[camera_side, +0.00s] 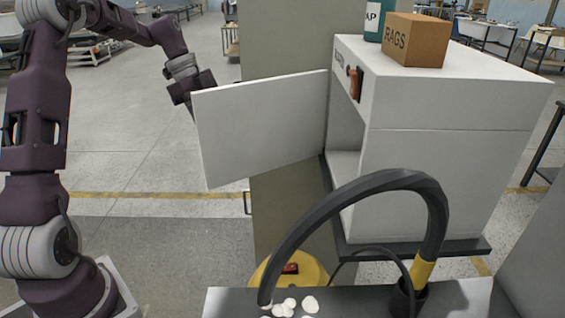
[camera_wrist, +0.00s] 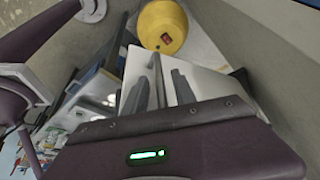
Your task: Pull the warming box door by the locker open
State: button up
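The warming box (camera_side: 445,175) is a white cabinet at the right of the side view. Its door (camera_side: 262,125) is a white panel swung wide out to the left, and the box's front opening shows. My gripper (camera_side: 192,97) is at the door's free left edge, partly hidden behind the panel. In the wrist view the pale door panel (camera_wrist: 208,82) lies beyond the grey fingers of my gripper (camera_wrist: 160,90). The fingers stand beside the panel with dark upright shapes between them. Whether they grip a handle or the edge cannot be told.
A RAGS box (camera_side: 416,40) and a green bottle (camera_side: 374,20) stand on the cabinet. A black curved hose (camera_side: 345,195) rises in front of it. A yellow round object (camera_side: 290,271) is below the door, also in the wrist view (camera_wrist: 162,27). A grey-beige column stands behind the door.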

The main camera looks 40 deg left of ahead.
jog(key=d+n+t+y, duration=0.1)
jog(key=d+n, duration=0.6)
jog(key=d, duration=1.7)
jog(key=shift+d+t+y, duration=0.25)
jog(key=shift+t+y, duration=0.05)
jog(key=shift+t, duration=0.3)
jog(key=shift+w, duration=0.1)
jog(key=v, duration=0.8)
jog(key=shift+a, duration=0.15)
jog(key=shift+w, duration=0.15)
